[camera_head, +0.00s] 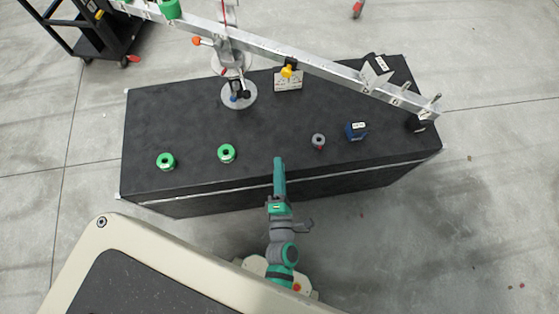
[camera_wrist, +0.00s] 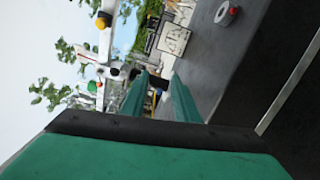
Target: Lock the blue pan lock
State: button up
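A small blue knob (camera_head: 234,98), which looks like the blue pan lock, sits low on the mount under the long silver beam, just above a round metal base plate (camera_head: 240,98) on the black table. In the wrist view a small blue spot (camera_wrist: 159,92) shows between my fingers; I cannot tell for sure that it is the same knob. My gripper (camera_head: 279,162) is over the front edge of the table, below and right of the knob and well apart from it. In the wrist view its two green fingers (camera_wrist: 160,80) are apart, with nothing held.
The beam (camera_head: 320,66) crosses above the table's back. An orange knob (camera_head: 197,41) and a yellow knob (camera_head: 287,72) stick out near the mount. Green rings (camera_head: 227,153), a grey ring (camera_head: 318,140) and a blue box (camera_head: 356,131) lie on the table (camera_head: 180,120). The table's middle is clear.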

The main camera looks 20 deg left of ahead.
jog(key=c, duration=0.5)
jog(key=shift+w+a+r+n, duration=0.1)
jog(key=shift+w+a+n, duration=0.05)
jog(key=shift+w+n, duration=0.3)
grip_shut()
jog(key=w+f+n+g+y, duration=0.1)
jog(key=w+n+g+y, duration=0.1)
jog(key=n, duration=0.5)
jog(key=w+a+f+n+g+y, duration=0.1)
jog(key=w+f+n+g+y, duration=0.1)
jog(key=n, duration=0.5)
jog(key=w+f+n+g+y, duration=0.2)
jog(key=w+n+g+y, duration=0.2)
jog(key=n, duration=0.3)
jog(key=shift+w+a+n+y, duration=0.4)
jog(key=shift+w+y, duration=0.1)
jog(key=shift+w, duration=0.3)
jog(key=shift+w+d+f+n+g, duration=0.1)
jog(key=shift+d+f+n+g, duration=0.05)
jog(key=shift+f+n+g, duration=0.6)
send_near(235, 92)
jog(key=a+f, duration=0.1)
jog(key=a, duration=0.1)
jog(key=w+a+f, duration=0.1)
jog(key=a+f, duration=0.3)
jog(key=shift+w+a, duration=0.1)
jog(key=shift+w, duration=0.2)
